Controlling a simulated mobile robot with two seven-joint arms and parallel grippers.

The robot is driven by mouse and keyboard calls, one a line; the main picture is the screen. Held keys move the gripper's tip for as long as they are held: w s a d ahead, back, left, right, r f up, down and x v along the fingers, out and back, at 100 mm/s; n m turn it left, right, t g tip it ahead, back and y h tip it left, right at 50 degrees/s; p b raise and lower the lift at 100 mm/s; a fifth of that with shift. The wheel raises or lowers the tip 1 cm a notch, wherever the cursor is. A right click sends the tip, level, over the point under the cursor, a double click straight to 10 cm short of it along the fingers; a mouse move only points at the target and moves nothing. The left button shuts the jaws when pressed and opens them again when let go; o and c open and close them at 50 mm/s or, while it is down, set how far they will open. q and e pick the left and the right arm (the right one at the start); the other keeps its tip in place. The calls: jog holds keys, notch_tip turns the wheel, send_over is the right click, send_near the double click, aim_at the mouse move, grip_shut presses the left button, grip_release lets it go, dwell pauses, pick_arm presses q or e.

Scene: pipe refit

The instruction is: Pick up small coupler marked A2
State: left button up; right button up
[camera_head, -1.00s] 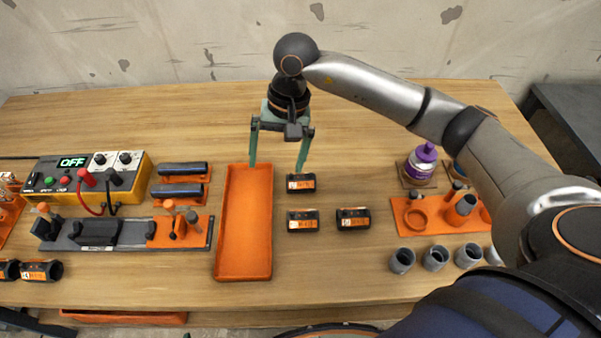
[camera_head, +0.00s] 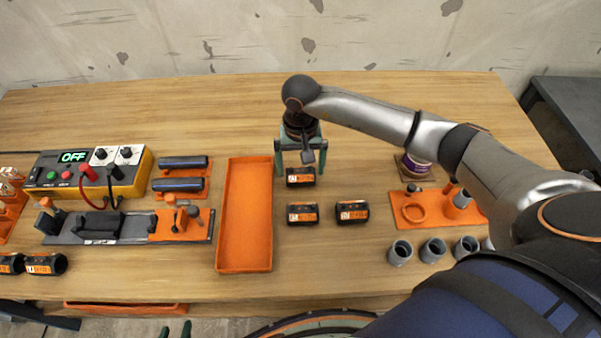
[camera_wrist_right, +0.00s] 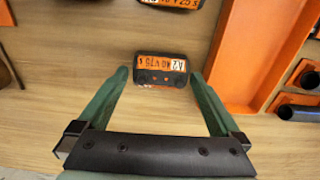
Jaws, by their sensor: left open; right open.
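The small coupler marked A2 (camera_wrist_right: 162,71) is a dark block with an orange and white label, seen upside down in the right wrist view. In the head view this coupler (camera_head: 300,179) lies on the table right of the orange tray. My right gripper (camera_head: 300,168) is open above it; in the wrist view the fingertips of this gripper (camera_wrist_right: 159,76) stand on either side of the coupler, with small gaps showing. My left gripper (camera_head: 176,331) shows only its green fingertips, apart, at the bottom edge, below the table front.
Two similar couplers (camera_head: 302,214) (camera_head: 352,211) lie just in front. The empty orange tray (camera_head: 245,240) is close on the left. Grey rings (camera_head: 400,253) and an orange holder (camera_head: 432,222) stand right. A control box (camera_head: 90,176) stands far left. Table behind is clear.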

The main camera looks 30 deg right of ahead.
jog(key=shift+f, duration=0.95)
jog(key=shift+c, duration=0.2)
jog(key=c, duration=1.1)
